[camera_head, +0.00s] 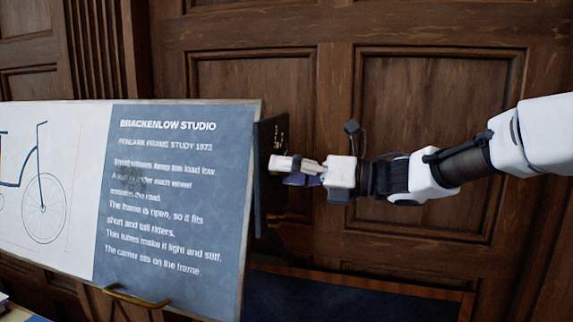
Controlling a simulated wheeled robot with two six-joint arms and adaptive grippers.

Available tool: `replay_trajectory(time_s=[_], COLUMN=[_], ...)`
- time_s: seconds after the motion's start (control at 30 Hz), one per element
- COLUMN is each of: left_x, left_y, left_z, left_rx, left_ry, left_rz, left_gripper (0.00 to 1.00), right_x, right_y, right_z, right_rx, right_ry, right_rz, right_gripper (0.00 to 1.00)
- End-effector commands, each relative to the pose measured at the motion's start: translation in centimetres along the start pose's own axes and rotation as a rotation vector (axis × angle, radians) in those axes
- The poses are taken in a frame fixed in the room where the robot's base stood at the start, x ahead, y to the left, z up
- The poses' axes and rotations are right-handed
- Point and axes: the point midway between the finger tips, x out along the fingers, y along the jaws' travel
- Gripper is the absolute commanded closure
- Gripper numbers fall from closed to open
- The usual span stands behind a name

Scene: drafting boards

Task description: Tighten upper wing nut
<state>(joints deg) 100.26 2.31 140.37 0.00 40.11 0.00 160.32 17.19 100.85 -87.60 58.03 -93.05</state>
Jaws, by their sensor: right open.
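My right gripper (290,170) comes in from the right on its white and black arm. It is open, with its fingers pointing left at the dark bracket (272,145) behind the right edge of the drafting board (180,185). The fingertips are close beside the bracket; I cannot tell whether they touch it. No wing nut can be made out clearly; the fingers and the dark bracket may hide it. The board carries a blue panel with white text and a bicycle drawing. My left gripper is not in view.
A brass handle or ledge (135,298) sits at the board's lower edge. Behind stands a dark wood panelled wall (430,100). A dark blue panel with a wooden rim (350,300) lies low at the right. Some items show at the bottom left corner.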

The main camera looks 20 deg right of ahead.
Motion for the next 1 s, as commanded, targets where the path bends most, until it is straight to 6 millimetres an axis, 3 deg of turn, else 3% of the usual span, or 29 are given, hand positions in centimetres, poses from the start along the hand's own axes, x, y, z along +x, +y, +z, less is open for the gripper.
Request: replay_trajectory(time_s=[0.17,0.33,0.37,0.77,1.0], left_x=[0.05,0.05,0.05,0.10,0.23], left_y=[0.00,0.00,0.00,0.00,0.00], left_z=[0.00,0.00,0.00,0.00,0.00], left_rx=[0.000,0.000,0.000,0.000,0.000], left_ry=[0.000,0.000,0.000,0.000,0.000], left_rz=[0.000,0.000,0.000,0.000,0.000], left_gripper=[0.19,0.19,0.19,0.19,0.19], right_x=[0.02,0.01,0.01,0.01,0.02], right_y=[-0.04,-0.05,-0.04,-0.07,-0.07], right_z=[-0.05,-0.06,-0.06,-0.08,-0.11], right_rx=[0.001,0.001,0.001,0.037,0.156], right_ry=[-0.001,0.000,0.000,0.000,0.001], right_rz=[0.000,0.000,0.000,-0.001,-0.001], right_gripper=[0.19,0.75,0.79,0.79,0.79])
